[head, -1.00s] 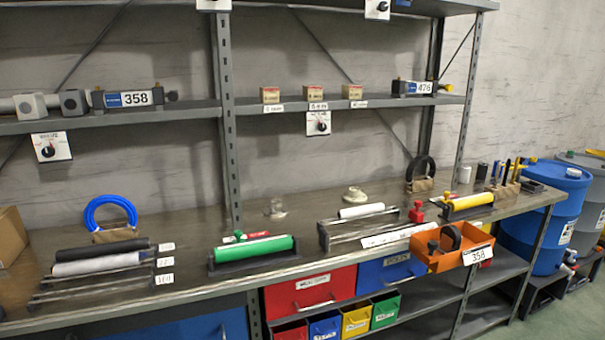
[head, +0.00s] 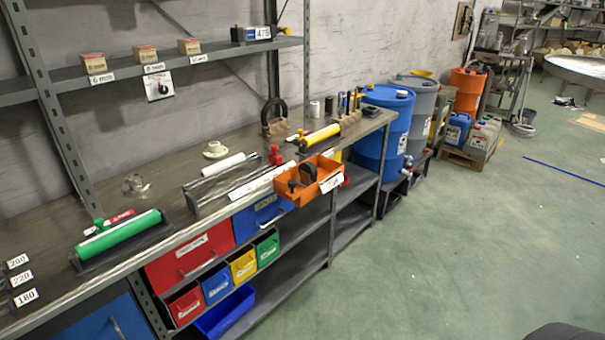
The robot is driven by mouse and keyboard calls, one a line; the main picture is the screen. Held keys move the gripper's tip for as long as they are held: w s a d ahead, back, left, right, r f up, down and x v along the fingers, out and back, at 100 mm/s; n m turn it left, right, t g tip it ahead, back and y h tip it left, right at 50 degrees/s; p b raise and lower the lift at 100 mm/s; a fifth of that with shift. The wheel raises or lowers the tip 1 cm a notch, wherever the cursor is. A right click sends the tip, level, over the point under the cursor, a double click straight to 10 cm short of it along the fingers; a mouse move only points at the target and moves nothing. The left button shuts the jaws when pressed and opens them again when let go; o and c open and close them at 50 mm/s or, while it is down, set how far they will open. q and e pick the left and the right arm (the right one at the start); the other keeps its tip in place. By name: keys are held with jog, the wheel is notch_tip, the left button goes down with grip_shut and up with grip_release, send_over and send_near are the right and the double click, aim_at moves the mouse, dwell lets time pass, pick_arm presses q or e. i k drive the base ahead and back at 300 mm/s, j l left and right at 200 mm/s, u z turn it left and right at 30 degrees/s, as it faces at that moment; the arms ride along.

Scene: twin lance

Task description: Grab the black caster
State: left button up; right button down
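An orange open bin (head: 322,166) hangs at the front edge of the workbench, right of the middle. In it are a black rounded piece (head: 308,174) and a smaller black knob-like piece (head: 293,186). Either may be the black caster; they are too small to tell. A black arch-shaped ring (head: 273,110) stands on a wooden block at the back of the bench. Neither of my grippers is in view.
The bench (head: 150,178) also holds a green roller (head: 118,236), a white roller (head: 223,164) and a yellow roller (head: 320,136). Blue (head: 383,125) and grey drums stand past its right end. The green floor (head: 450,250) in front is mostly clear.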

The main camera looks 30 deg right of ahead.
aim_at(308, 172)
jog(key=i+l, duration=0.2)
jog(key=l, duration=0.15)
jog(key=i+l+u, duration=0.15)
jog(key=l, duration=0.2)
jog(key=i+l, duration=0.25)
jog(key=l, duration=0.15)
jog(key=i+l+u, duration=0.15)
jog(key=l, duration=0.2)
jog(key=i+l, duration=0.2)
jog(key=l, duration=0.2)
jog(key=u, duration=0.05)
